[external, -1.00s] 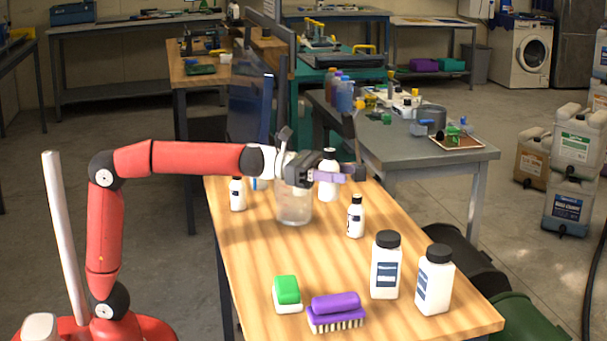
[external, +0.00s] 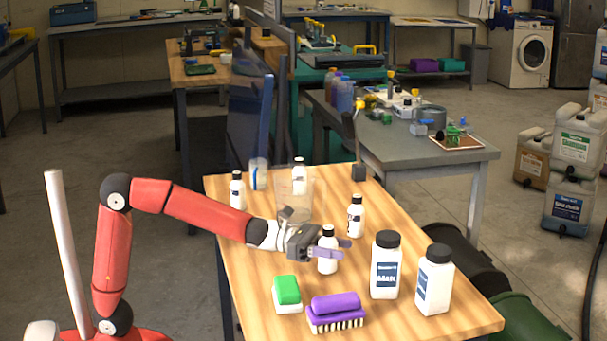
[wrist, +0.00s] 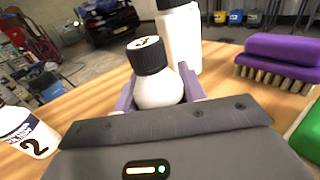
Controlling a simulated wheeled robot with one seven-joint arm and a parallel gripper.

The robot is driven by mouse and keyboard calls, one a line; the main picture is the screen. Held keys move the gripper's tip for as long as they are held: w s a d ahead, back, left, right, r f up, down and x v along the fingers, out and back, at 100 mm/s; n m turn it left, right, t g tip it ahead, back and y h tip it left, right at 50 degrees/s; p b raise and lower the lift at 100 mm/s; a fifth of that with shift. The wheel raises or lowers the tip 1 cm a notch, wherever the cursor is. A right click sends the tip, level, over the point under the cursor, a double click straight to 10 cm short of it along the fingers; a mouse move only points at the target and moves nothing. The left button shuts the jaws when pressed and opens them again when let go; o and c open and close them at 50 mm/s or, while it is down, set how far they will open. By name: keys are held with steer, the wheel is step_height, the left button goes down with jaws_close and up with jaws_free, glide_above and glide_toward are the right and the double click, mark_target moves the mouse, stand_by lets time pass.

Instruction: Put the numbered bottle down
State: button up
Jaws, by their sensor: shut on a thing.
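My gripper (external: 330,250) is shut on a small white bottle (external: 328,263) with a black cap, low over the wooden table (external: 250,272). The bottle is upright, and whether its base touches the table cannot be told. In the wrist view the held bottle (wrist: 158,90) sits between the purple fingers (wrist: 160,95), with a white mark on its cap that I cannot read surely. Another small white bottle (external: 355,215) stands behind it to the right. A bottle marked 2 (wrist: 28,133) shows at the left in the wrist view.
Two large white bottles, one (external: 386,268) beside the other (external: 434,283), stand to the right. A purple brush (external: 336,310) and a green-topped block (external: 287,292) lie in front. A clear container (external: 297,190) and small bottles, including one (external: 237,192) at left, stand behind.

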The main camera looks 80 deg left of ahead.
steer(key=shift+f, duration=0.35)
steer(key=shift+f+b, duration=0.2)
steer(key=shift+b, duration=0.1)
steer(key=o, duration=1.1)
steer(key=shift+c, duration=0.2)
steer(key=shift+r, duration=0.1)
steer(key=shift+r+p, duration=0.2)
steer(key=shift+p, duration=0.25)
steer(key=b+v, duration=0.1)
steer(key=v, duration=1.1)
steer(key=shift+f+b, duration=0.1)
steer(key=shift+b, duration=0.25)
